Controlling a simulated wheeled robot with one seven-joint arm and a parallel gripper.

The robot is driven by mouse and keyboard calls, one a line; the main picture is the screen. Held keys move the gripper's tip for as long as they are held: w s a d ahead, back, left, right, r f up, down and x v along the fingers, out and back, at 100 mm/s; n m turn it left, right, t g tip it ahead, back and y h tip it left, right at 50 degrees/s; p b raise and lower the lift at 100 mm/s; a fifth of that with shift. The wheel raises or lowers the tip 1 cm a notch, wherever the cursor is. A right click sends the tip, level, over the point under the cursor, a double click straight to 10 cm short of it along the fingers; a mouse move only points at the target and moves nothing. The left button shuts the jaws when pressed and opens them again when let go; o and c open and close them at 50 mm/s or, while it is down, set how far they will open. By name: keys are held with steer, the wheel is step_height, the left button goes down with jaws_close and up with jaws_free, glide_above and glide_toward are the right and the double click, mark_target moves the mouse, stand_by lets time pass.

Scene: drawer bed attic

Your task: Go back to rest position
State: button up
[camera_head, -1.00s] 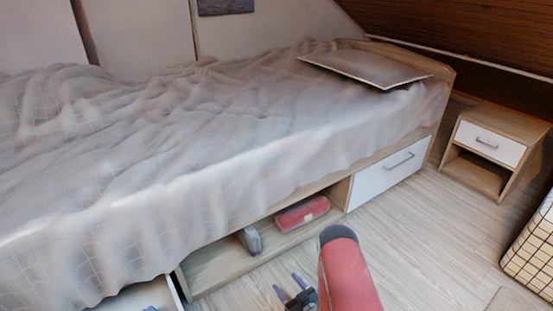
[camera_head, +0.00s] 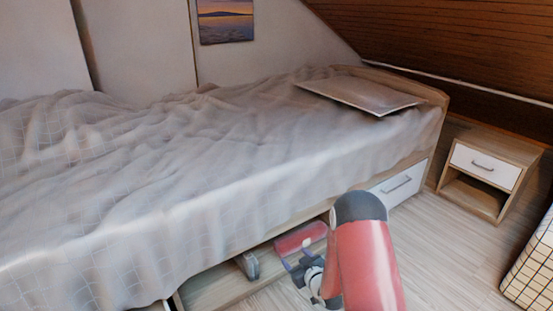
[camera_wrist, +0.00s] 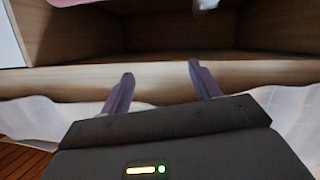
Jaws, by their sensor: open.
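My gripper (camera_head: 298,268) is in front of the bed's open lower shelf in the head view, partly hidden by my red arm. In the wrist view its two purple-grey fingers (camera_wrist: 160,75) are spread apart with nothing between them. They point toward the shelf's wooden edge (camera_wrist: 60,82). In the head view, a red case (camera_head: 300,238) lies in the shelf, partly covered by my gripper. A grey object (camera_head: 248,266) stands to its left in the same shelf.
The bed (camera_head: 180,180) fills the left and middle, with a flat cushion (camera_head: 362,94) on it. A white drawer (camera_head: 398,184) is right of the shelf. A nightstand (camera_head: 487,170) and checked basket (camera_head: 532,265) stand at the right. Floor between them is clear.

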steer(key=d+r+m+g+h+p, duration=0.1)
steer(key=d+r+h, duration=0.25)
steer(key=r, duration=1.05)
steer(key=s+d+r+m+g+h+p, duration=0.1)
steer(key=s+d+r, duration=0.1)
steer(key=s+r, duration=0.35)
steer(key=s+d+r+m+g+h+p, duration=0.1)
steer(key=s+d+r+m, duration=0.1)
steer(key=r, duration=0.7)
steer(key=s+d+r+m+g+p, duration=0.1)
steer(key=s+r, duration=0.3)
steer(key=s, duration=0.3)
steer(key=s+d+r+m+g+h+p, duration=0.1)
steer(key=s+r, duration=0.4)
steer(key=s, duration=0.2)
steer(key=shift+s, duration=0.4)
steer(key=s+g, duration=0.1)
steer(key=s, duration=0.3)
steer(key=s+r, duration=0.1)
steer(key=s, duration=0.4)
steer(key=s+r+m+g+p, duration=0.1)
steer(key=s, duration=0.4)
steer(key=shift+a+r+g, duration=0.15)
steer(key=shift+a+g, duration=0.15)
steer(key=shift+a, duration=0.1)
steer(key=shift+c, duration=0.2)
